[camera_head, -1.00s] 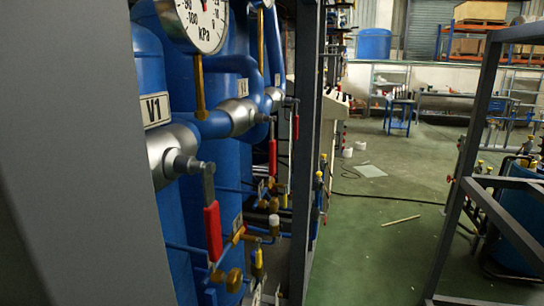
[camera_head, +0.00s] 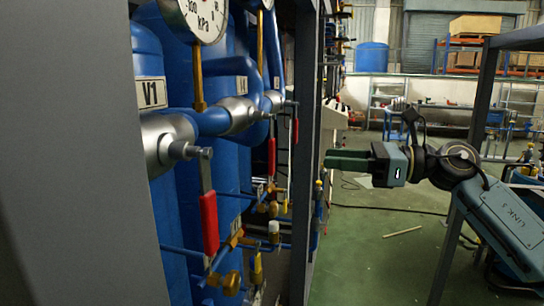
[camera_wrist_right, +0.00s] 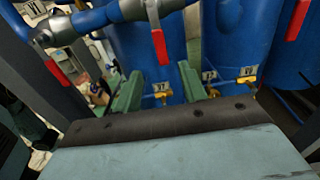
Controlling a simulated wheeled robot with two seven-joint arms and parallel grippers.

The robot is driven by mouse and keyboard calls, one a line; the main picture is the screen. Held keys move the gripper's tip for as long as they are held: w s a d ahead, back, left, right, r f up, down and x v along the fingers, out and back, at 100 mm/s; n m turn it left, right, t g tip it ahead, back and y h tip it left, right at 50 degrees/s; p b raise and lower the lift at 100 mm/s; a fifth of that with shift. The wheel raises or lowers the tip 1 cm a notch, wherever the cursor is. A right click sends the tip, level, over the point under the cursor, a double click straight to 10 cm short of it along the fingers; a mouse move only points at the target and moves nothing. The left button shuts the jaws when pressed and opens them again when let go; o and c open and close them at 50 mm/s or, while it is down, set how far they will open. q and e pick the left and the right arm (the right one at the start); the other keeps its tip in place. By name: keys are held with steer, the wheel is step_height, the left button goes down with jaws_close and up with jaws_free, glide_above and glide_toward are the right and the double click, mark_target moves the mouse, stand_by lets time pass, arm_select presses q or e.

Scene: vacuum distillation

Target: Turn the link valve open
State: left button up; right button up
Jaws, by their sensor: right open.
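Several valves with red lever handles sit on blue pipes; I cannot tell which is the link valve. The near valve's red handle (camera_head: 209,222), under the V1 label (camera_head: 151,93), hangs straight down. A farther red handle (camera_head: 271,157) and another at the frame post (camera_head: 295,131) also hang down. My right gripper (camera_head: 347,160) is right of the rack, apart from the handles, fingers pointing left. In the right wrist view its fingers (camera_wrist_right: 160,90) are spread and empty, with a red handle (camera_wrist_right: 160,47) beyond them. My left gripper is not in view.
A dark upright post (camera_head: 305,150) stands between my right gripper and the valves. Blue tanks (camera_head: 175,65) and a gauge (camera_head: 202,14) fill the left. A dark metal frame (camera_head: 468,130) stands at right. The green floor (camera_head: 380,260) between is mostly open.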

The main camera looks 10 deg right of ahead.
mark_target(275, 153)
steer(key=p+x, duration=0.2)
steer(key=x, duration=1.1)
jaws_close()
